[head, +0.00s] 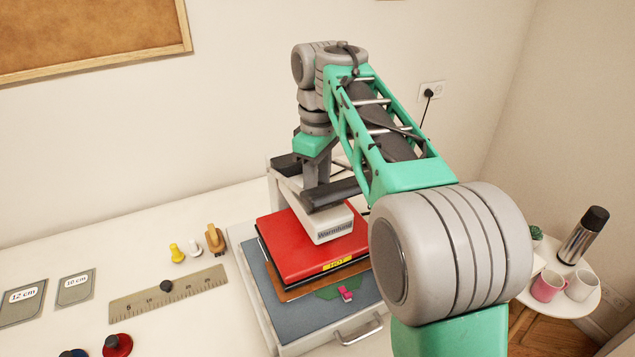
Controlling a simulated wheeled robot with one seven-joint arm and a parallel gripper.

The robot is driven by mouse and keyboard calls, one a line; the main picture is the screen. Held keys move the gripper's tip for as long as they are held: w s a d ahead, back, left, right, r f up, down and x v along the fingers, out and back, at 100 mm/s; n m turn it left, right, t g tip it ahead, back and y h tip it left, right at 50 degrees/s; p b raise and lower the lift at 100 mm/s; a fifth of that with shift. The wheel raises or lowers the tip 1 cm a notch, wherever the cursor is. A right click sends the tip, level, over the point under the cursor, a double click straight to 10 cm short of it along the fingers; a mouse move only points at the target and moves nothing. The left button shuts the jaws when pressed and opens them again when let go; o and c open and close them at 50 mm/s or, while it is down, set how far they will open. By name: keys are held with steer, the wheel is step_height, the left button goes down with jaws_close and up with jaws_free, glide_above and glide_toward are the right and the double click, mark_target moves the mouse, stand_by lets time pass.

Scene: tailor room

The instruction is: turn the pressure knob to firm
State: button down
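The heat press stands at the middle, with a red upper plate (300,243) marked "HOT" and a white head (332,229) marked "Warmhand". I cannot make out the pressure knob; the top of the press head is partly hidden by my gripper and arm. My gripper (317,183) points down at the top of the press head, behind the dark bar handle (332,195). Its fingertips are hidden, so I cannot tell whether they touch anything or how wide they are.
The lower bed (290,312) bears a brown sheet, a green piece and a pink clip (346,293). A round side table (560,306) with mugs and a flask stands right.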

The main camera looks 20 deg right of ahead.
steer(key=m, duration=0.4)
steer(key=shift+m, duration=0.3)
steer(key=m, duration=1.4)
steer(key=shift+m, duration=0.3)
steer(key=m, duration=0.9)
steer(key=shift+p, duration=0.4)
steer(key=m, duration=0.4)
steer(key=shift+m, duration=0.3)
steer(key=shift+m+p, duration=0.45)
steer(key=shift+m, duration=1.75)
